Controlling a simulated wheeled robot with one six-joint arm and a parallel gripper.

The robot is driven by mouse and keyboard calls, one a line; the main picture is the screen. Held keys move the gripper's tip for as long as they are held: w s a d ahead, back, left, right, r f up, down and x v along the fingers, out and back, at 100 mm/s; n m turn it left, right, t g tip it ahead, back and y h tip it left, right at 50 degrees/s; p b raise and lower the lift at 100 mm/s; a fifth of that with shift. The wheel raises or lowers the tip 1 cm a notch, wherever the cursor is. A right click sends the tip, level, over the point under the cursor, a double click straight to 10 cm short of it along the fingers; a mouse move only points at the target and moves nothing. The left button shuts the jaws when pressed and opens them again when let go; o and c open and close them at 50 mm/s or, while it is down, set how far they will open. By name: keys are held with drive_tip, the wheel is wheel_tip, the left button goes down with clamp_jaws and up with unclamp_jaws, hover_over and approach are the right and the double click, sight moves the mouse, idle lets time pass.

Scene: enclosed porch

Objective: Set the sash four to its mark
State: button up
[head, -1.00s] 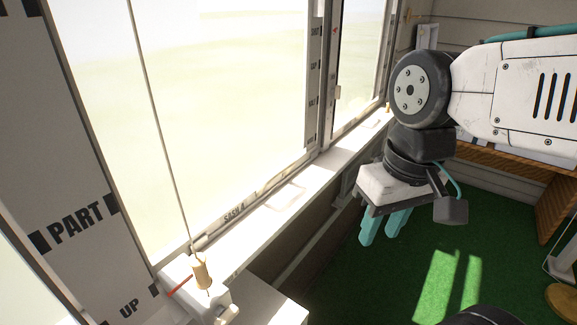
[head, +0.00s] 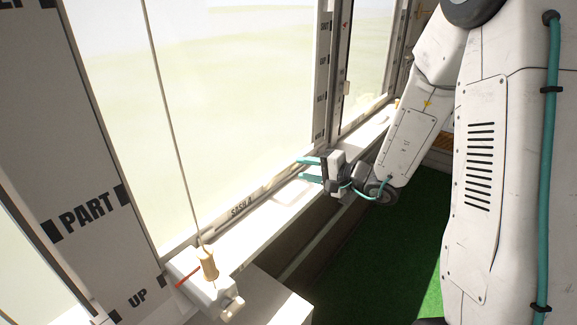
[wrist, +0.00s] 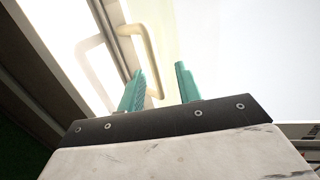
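Sash 4 (head: 238,95) is the large pane at left in the head view, with "SASH 4" lettered on its bottom rail (head: 262,196). The rail sits low by the white sill. The jamb (head: 75,150) at its left carries the marks "PART" (head: 88,215) and "UP" (head: 138,298). My gripper (head: 309,169) is at the sill, its teal fingers pointing at the rail. In the wrist view the fingers (wrist: 160,80) are apart. A cream pull handle (wrist: 151,48) lies just ahead, one bar near the left finger; contact is unclear. The handle is not distinguishable in the head view.
A cord with a wooden toggle (head: 208,263) hangs at the sash's lower left corner, above a white block (head: 205,290) with a red line. A second window (head: 362,60) stands beyond. The green floor (head: 380,255) is open below the sill (head: 250,232).

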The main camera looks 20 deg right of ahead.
sight(291, 165)
drive_tip(key=shift+m+h, duration=0.3)
drive_tip(key=shift+h, duration=0.1)
drive_tip(key=x, duration=0.2)
drive_tip(key=d+x, duration=0.1)
drive_tip(key=x, duration=0.5)
drive_tip(key=shift+w+d+f, duration=0.3)
drive_tip(key=shift+w+f, duration=0.1)
drive_tip(key=shift+c, duration=0.2)
clamp_jaws()
